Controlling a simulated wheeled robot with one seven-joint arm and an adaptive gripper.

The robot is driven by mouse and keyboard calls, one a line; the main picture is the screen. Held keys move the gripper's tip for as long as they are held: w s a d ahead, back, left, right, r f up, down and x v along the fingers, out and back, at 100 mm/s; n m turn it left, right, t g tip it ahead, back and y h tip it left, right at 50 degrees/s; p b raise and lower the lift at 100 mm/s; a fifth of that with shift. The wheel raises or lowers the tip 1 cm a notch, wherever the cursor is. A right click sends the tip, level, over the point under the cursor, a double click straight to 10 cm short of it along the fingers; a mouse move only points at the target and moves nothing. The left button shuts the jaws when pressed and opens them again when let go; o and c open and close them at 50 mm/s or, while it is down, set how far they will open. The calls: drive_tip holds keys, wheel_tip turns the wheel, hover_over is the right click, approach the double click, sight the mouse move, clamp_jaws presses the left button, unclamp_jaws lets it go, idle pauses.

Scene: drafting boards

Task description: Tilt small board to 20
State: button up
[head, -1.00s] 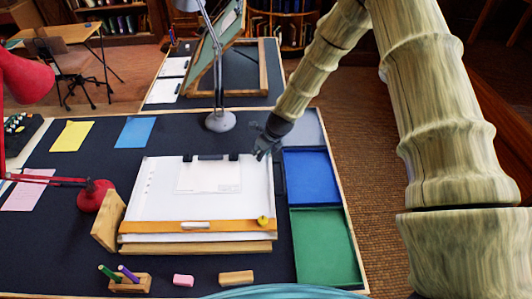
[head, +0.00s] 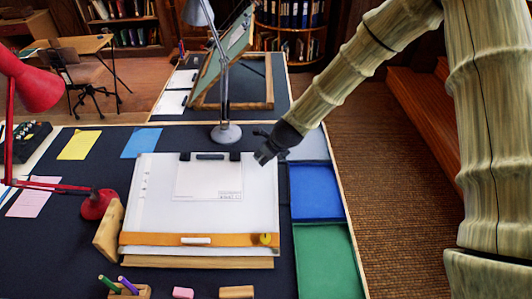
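The small drafting board (head: 155,195) lies on the dark desk at a low slope, with a white sheet (head: 209,180) clipped at its top edge. An orange straightedge (head: 150,239) with a white handle and a yellow knob (head: 265,239) runs along its lower edge. A wooden base edge (head: 200,262) shows below it. My gripper (head: 262,158) is by the board's top right corner, pointing down and left. It looks small and dark, and I cannot tell whether its fingers are apart or touching the board. Any scale or support under the board is hidden.
A wooden wedge (head: 109,230) stands at the board's left side. Blue (head: 315,190) and green (head: 325,258) trays lie to the right. A grey lamp (head: 226,132) stands behind, a red lamp (head: 97,204) at left. A larger tilted board (head: 225,55) is farther back.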

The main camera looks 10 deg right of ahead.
idle(0.3)
drive_tip(key=shift+r, duration=0.2)
drive_tip(key=v, duration=1.1)
drive_tip(key=shift+s+d+r, duration=0.15)
drive_tip(key=shift+s+r, duration=0.05)
drive_tip(key=shift+s, duration=0.05)
